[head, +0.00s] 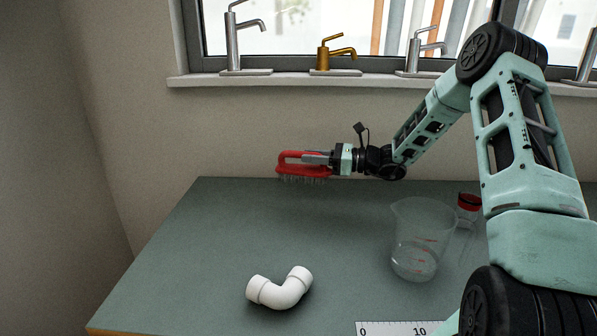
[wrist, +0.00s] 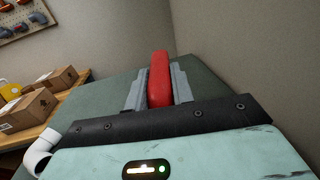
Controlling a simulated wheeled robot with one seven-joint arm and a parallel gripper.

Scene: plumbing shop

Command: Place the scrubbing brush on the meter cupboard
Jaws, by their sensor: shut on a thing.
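The scrubbing brush (head: 301,165) has a red handle and bristles that point down. My gripper (head: 318,158) is shut on it and holds it above the far part of the green-grey table, near the wall. In the wrist view the red brush handle (wrist: 159,80) stands between the two grey fingers of my gripper (wrist: 158,88). I see nothing in either view that I can identify as the meter cupboard.
A white pipe elbow (head: 280,289), a clear jug (head: 418,240), a red-capped bottle (head: 467,215) and a ruler (head: 395,328) lie or stand on the table (head: 215,235). Taps line the windowsill (head: 290,79). Cardboard boxes (wrist: 27,108) sit on another bench. The table's left part is clear.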

